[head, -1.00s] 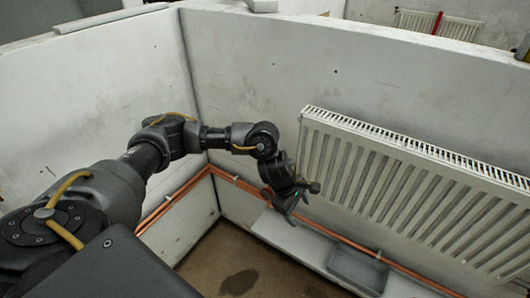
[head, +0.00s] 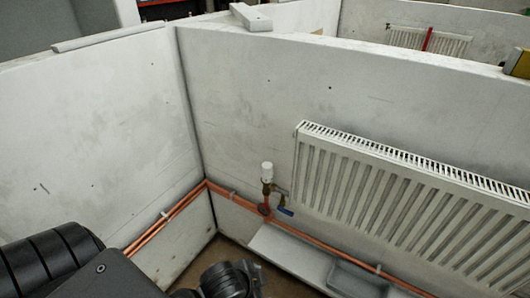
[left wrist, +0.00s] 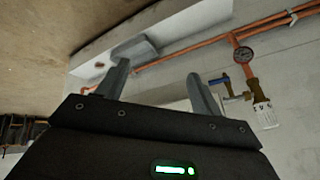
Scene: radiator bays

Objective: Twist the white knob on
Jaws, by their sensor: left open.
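The white knob (head: 267,169) stands upright on a brass valve (head: 267,187) at the left end of the radiator (head: 400,200), above the copper pipes. In the left wrist view the knob (left wrist: 265,115) shows at the right, with the picture turned over, and marks on its side. A blue lever (head: 285,211) sits on the fitting below. My left gripper (left wrist: 158,85) shows in the left wrist view with its two fingers apart and nothing between them. It is apart from the knob. My right gripper is not in view.
Copper pipes (head: 320,243) run low along the walls. A pale ledge (head: 290,252) with a grey tray (head: 355,278) lies below the radiator. The space in front of the knob is clear.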

